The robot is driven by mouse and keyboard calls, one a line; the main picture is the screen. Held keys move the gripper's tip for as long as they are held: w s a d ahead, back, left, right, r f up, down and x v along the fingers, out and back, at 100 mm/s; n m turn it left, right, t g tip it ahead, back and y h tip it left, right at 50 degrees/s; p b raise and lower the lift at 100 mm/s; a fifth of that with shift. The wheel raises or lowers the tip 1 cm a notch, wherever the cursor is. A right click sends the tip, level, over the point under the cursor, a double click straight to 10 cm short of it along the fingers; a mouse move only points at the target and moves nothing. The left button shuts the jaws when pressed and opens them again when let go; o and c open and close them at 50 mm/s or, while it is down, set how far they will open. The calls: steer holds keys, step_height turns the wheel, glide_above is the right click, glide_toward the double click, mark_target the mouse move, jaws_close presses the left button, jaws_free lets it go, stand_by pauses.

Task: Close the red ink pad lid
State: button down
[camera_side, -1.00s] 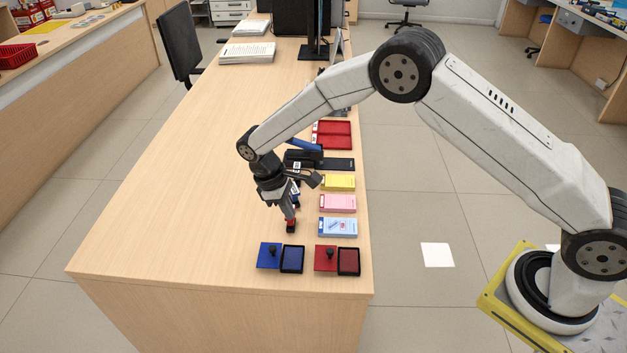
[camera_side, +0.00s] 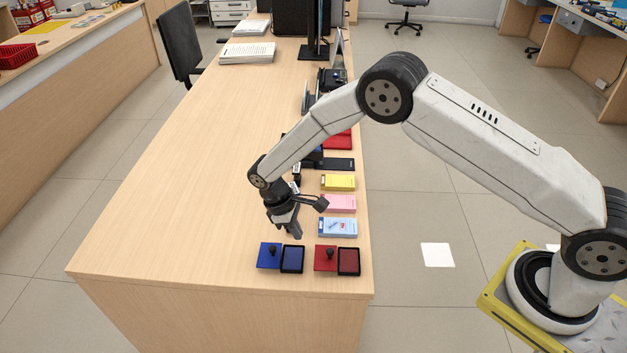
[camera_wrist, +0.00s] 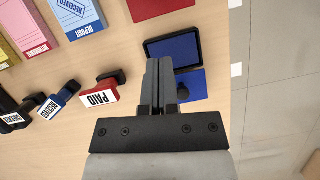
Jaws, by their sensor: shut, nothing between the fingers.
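The red ink pad (camera_side: 348,262) is open on the desk near its front right corner, its dark red pad showing in a black case. Its red lid (camera_side: 325,261), with a black knob, lies flat to its left. A red edge shows at the top of the wrist view (camera_wrist: 158,6), probably this lid. My gripper (camera_side: 298,235) is shut and empty, above the desk behind the blue ink pad (camera_side: 292,259). In the wrist view the finger tips (camera_wrist: 159,62) overlap the blue pad's near edge (camera_wrist: 185,68). The blue lid (camera_side: 268,256) lies left of the blue pad.
A red PAID stamp (camera_wrist: 100,93) and a blue stamp (camera_wrist: 58,98) are on the desk beside the gripper. Blue (camera_side: 338,227), pink (camera_side: 340,203) and yellow (camera_side: 338,182) slip pads line the right edge.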

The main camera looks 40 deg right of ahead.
mark_target(324, 256)
steer(key=x, duration=0.4)
steer(key=shift+s, duration=0.1)
steer(key=shift+s+d, duration=0.55)
steer(key=shift+s, duration=0.2)
steer(key=shift+s+d, duration=0.6)
steer(key=shift+s, duration=0.15)
steer(key=shift+s+d, duration=2.35)
steer(key=shift+s, duration=0.05)
